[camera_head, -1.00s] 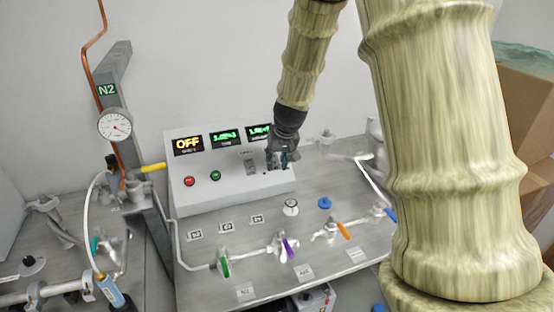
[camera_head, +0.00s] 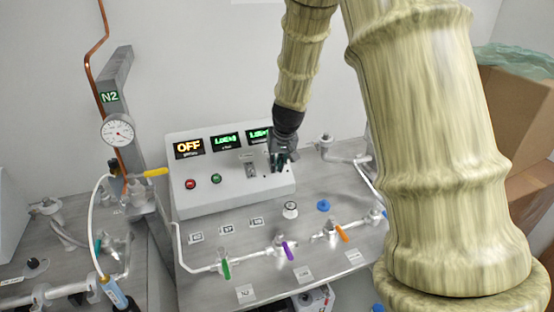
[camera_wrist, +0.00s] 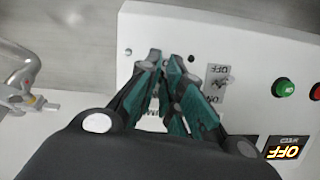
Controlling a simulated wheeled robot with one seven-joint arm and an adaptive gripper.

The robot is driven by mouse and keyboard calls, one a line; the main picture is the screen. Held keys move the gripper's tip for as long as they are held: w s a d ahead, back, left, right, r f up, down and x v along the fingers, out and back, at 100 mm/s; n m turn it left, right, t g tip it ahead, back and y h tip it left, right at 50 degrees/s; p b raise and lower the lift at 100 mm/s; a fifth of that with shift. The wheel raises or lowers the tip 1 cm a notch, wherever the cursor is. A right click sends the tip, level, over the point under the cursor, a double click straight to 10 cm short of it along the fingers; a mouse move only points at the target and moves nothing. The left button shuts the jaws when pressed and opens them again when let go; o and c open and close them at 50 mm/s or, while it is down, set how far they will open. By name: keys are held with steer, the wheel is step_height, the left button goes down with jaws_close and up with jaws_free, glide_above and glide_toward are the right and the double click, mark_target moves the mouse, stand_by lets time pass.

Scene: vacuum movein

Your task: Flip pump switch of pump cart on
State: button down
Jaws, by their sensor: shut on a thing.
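The pump cart's pale control box (camera_head: 228,193) stands on a metal top against the wall. Its left display (camera_head: 188,147) reads OFF in yellow; the two displays beside it are green. A toggle switch plate (camera_head: 250,168) is on the box's sloped face, left of my gripper (camera_head: 279,165). In the wrist view this switch plate (camera_wrist: 218,84) appears upside down with OFF on it, beside the teal fingers and outside them. My gripper (camera_wrist: 167,62) is close over the panel, fingertips nearly together. The part held between them is mostly hidden; it looks like a second switch.
Red (camera_head: 190,184) and green (camera_head: 216,179) buttons sit on the box's left. Valves with green (camera_head: 226,268), purple (camera_head: 287,250) and orange (camera_head: 342,233) handles line the front. A gauge (camera_head: 118,131) stands at left. A cardboard box (camera_head: 515,120) is at right.

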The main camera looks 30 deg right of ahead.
steer(key=shift+w+d+r+g+p, duration=0.15)
steer(key=shift+r+g+p, duration=0.25)
steer(key=shift+p, duration=0.95)
steer(key=shift+w+r+g+p, duration=0.15)
steer(key=shift+g+p, duration=0.45)
steer(key=shift+p, duration=0.7)
steer(key=g+p, duration=0.1)
steer(key=p, duration=0.1)
steer(key=w+g+y+p, duration=0.1)
steer(key=p, duration=0.1)
steer(key=shift+d, duration=0.1)
steer(key=shift+g+p, duration=0.45)
steer(key=shift+g, duration=0.05)
steer(key=c, duration=1.6)
jaws_free()
steer(key=shift+o, duration=0.2)
step_height(320, 180, up, 12)
steer(key=w, duration=0.1)
steer(key=shift+d, duration=0.3)
